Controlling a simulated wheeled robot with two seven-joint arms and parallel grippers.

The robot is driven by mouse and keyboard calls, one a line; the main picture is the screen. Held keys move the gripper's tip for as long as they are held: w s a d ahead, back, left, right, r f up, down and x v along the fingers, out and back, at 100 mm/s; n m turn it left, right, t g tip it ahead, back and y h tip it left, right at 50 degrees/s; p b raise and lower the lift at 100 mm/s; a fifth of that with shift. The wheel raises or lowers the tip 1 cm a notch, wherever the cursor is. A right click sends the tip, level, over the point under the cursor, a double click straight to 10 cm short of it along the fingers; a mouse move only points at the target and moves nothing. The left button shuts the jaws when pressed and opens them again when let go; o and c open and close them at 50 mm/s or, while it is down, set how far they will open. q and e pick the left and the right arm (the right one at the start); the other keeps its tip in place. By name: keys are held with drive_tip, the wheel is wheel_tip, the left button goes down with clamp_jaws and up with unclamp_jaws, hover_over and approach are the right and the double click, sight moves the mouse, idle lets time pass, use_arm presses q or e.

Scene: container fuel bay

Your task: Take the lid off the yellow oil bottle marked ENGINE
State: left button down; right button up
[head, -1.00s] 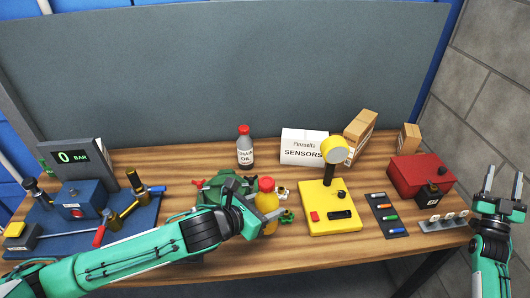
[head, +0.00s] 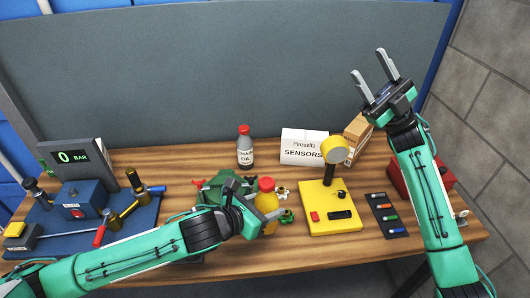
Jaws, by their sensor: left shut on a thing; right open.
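A yellow bottle with a red lid (head: 266,184) stands upright on the wooden table, left of the yellow device. My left gripper (head: 262,213) is shut on the yellow bottle (head: 267,201) around its body, and partly hides it; its marking cannot be read. The red lid sits on top of the bottle, clear of the fingers. My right gripper (head: 375,75) is open and empty, raised at the right in front of the grey panel, well away from the bottle.
A clear bottle with a red cap (head: 245,147) stands behind. A green device (head: 215,187) is just left of the yellow bottle. A yellow device (head: 331,206) with a round head (head: 335,151) stands between the bottle and my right arm. A white SENSORS box (head: 303,147) is at the back.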

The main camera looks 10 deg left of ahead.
drive_tip(key=s+a+f+n+g+h, duration=0.1)
drive_tip(key=s+a+n+g+h, duration=0.1)
drive_tip(key=s+a+g+h, duration=0.45)
drive_tip(key=s+a+f+n+g+h, duration=0.1)
drive_tip(key=s+a+n+h, duration=0.15)
drive_tip(key=a, duration=0.65)
drive_tip(key=s+a+n+g+h, duration=0.2)
drive_tip(key=s+a+g+h, duration=0.1)
drive_tip(key=s+a+h, duration=0.4)
drive_tip(key=m+t+h, duration=0.6)
drive_tip(key=t+h, duration=0.3)
drive_tip(key=h, duration=0.3)
hover_over(265, 182)
drive_tip(key=f, duration=1.2)
drive_tip(key=shift+s+a+f, duration=0.15)
drive_tip(key=shift+s+a, duration=0.1)
drive_tip(key=shift+a, duration=0.05)
drive_tip(key=shift+w+d, duration=0.2)
drive_tip(key=shift+d, duration=0.05)
drive_tip(key=shift+w+d+f+m+t, duration=0.1)
drive_tip(key=shift+f+m+t, duration=0.15)
drive_tip(key=shift+f, duration=0.05)
wheel_tip(265, 182, down, 8)
drive_tip(key=shift+r, duration=0.25)
drive_tip(key=shift+c, duration=0.2)
